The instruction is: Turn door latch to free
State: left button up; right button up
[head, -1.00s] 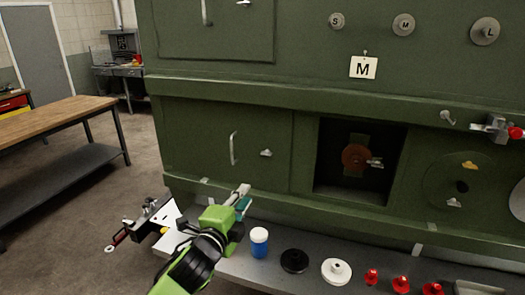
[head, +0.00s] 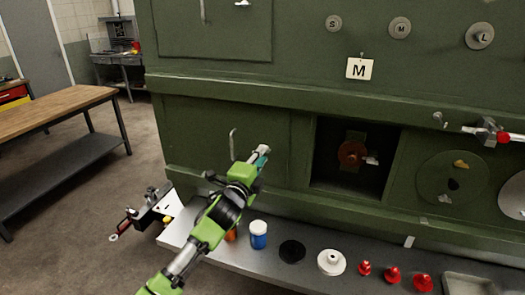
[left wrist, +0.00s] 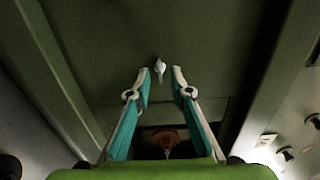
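The green door (head: 200,130) in the lower panel has a grey bar handle (head: 233,145). Its small pale latch (left wrist: 159,66) shows in the left wrist view, just beyond and between my fingertips, apart from them. In the head view the latch is hidden behind my left gripper (head: 261,155). In the left wrist view my left gripper (left wrist: 161,80) is open, its two teal-padded fingers on either side with nothing between them. My right gripper is not in view.
An open recess with a red-brown disc (head: 352,153) lies right of the door. The shelf below holds a blue jar (head: 258,236), a black disc (head: 292,251), a white flanged part (head: 331,262) and several red knobs (head: 393,274). A wooden bench (head: 60,112) stands left.

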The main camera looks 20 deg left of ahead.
pick_arm(q)
jog(key=shift+w, duration=0.9)
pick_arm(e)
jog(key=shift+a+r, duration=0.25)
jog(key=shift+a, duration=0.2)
pick_arm(q)
grip_shut()
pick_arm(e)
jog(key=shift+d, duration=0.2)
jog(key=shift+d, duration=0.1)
